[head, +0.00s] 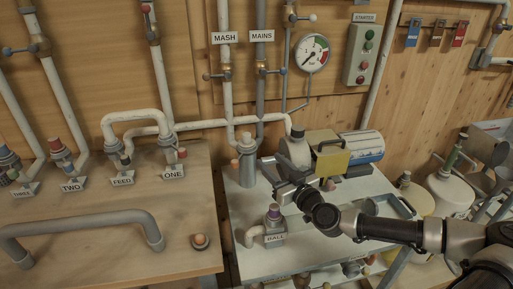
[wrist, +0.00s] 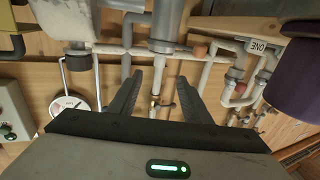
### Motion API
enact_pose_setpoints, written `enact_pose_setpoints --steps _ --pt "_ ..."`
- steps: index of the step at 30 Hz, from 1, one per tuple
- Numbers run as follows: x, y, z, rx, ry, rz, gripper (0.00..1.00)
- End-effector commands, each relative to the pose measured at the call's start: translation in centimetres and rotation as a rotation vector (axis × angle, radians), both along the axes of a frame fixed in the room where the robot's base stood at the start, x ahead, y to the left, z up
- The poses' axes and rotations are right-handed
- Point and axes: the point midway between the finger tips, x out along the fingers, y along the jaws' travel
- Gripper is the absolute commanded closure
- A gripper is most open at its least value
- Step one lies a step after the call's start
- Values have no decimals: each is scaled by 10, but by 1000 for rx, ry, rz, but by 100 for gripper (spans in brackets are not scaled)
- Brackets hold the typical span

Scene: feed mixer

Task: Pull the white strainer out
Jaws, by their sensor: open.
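A grey upright housing (head: 247,162) stands at the back left of the grey bench, left of the pump, with an orange plug on its side. It also shows in the wrist view (wrist: 166,25), top centre, in an upside-down picture. I cannot make out a separate white strainer for certain; it may be hidden in the housing. My gripper (head: 284,178) is over the bench, to the right of the housing and in front of the pump. In the wrist view my gripper (wrist: 159,78) has its two dark fingers apart, with nothing held between them.
A cream pump (head: 295,150) with a yellow box (head: 327,155) and a blue-white motor (head: 362,147) stands behind my gripper. Pipes and a gauge (head: 312,53) line the wall.

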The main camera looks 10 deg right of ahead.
Motion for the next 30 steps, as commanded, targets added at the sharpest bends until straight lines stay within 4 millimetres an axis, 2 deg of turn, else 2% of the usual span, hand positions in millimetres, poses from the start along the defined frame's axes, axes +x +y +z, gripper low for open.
enact_pose_setpoints --steps 1,12,18,24,30 --pt "11 5 0 0 -1 3 56" --pt "81 28 -1 2 2 2 56" --pt "111 37 -1 1 3 2 56" --pt "126 42 -1 0 2 2 56" --pt "128 42 -1 0 3 1 56"
